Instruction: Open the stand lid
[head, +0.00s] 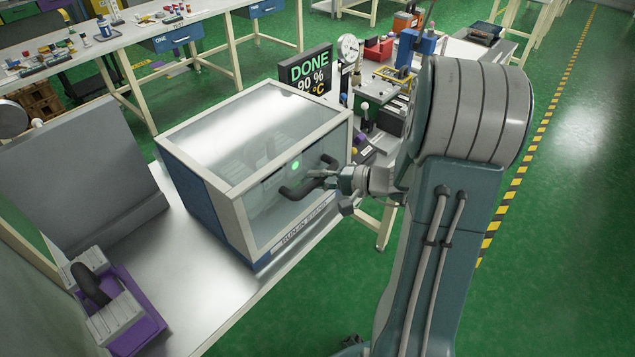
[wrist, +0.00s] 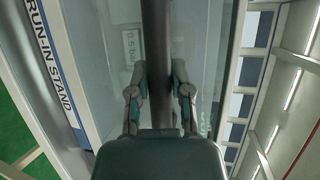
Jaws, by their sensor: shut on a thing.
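The run-in stand (head: 215,190) is a box with a pale frame, blue sides and a clear lid (head: 262,215). It sits on the bench at centre, and the lid looks closed. A dark handle (head: 297,192) runs across the lid's front. My gripper (head: 318,178) reaches in from the right and is at the handle. In the wrist view the handle (wrist: 157,40) runs upright between the two fingers of my gripper (wrist: 159,85), which are shut on it. The stand's label (wrist: 48,65) shows at left there. The fingers hide part of the handle.
A display (head: 310,72) reading DONE 90 % °C stands behind the stand. A purple tray (head: 150,318) with grey blocks is at lower left. A grey panel (head: 75,170) stands left of the stand. Tools crowd the bench behind; green floor (head: 575,220) is open at right.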

